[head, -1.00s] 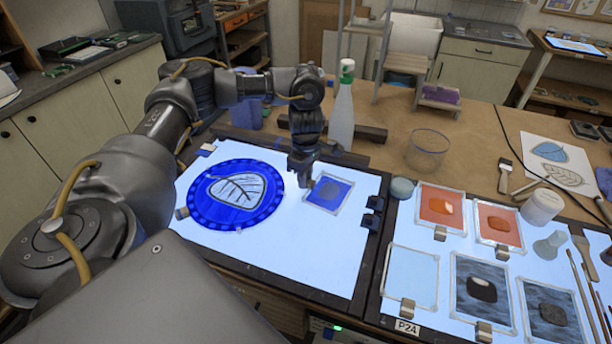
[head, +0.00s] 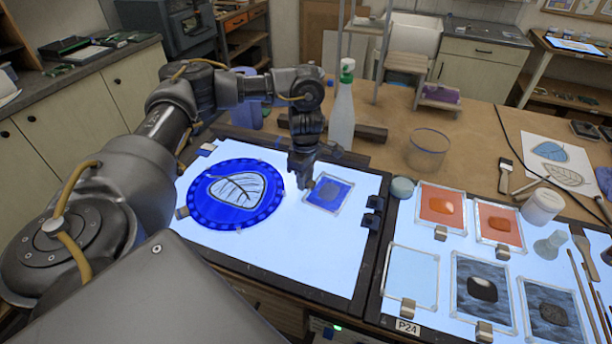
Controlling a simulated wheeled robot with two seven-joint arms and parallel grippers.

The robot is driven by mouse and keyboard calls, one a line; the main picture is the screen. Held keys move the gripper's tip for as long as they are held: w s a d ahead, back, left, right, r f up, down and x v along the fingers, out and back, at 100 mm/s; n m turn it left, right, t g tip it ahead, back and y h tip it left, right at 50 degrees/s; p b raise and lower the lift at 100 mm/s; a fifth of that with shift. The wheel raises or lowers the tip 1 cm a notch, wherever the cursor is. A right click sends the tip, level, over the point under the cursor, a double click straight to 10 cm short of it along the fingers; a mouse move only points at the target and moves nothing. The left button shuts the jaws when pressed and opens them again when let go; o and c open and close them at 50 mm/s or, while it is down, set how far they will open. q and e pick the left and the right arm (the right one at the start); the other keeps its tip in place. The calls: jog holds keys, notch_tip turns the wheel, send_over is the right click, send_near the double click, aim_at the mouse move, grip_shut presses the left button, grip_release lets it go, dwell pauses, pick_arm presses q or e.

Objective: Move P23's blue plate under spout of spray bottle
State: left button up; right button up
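The blue square plate (head: 331,194), with a thin pale frame and a darker blotch in its middle, lies on the left lit panel (head: 300,256). The spray bottle (head: 341,112), pale with a green and white top, stands upright behind the panel. My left gripper (head: 302,184) points down at the plate's left edge, at or just above it. I cannot tell whether its fingers touch the plate or how far apart they are. The plate is apart from the bottle, nearer to me. My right gripper is not in view.
A round blue dish (head: 236,195) with a leaf drawing lies left of the plate. A glass jar (head: 427,151) stands on the table at right. The right panel holds orange plates (head: 441,207) and dark ones.

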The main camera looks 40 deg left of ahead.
pick_arm(q)
jog(key=o, duration=0.3)
jog(key=shift+r, duration=0.1)
notch_tip(320, 180, up, 11)
jog(key=shift+f, duration=0.15)
dwell(0.5)
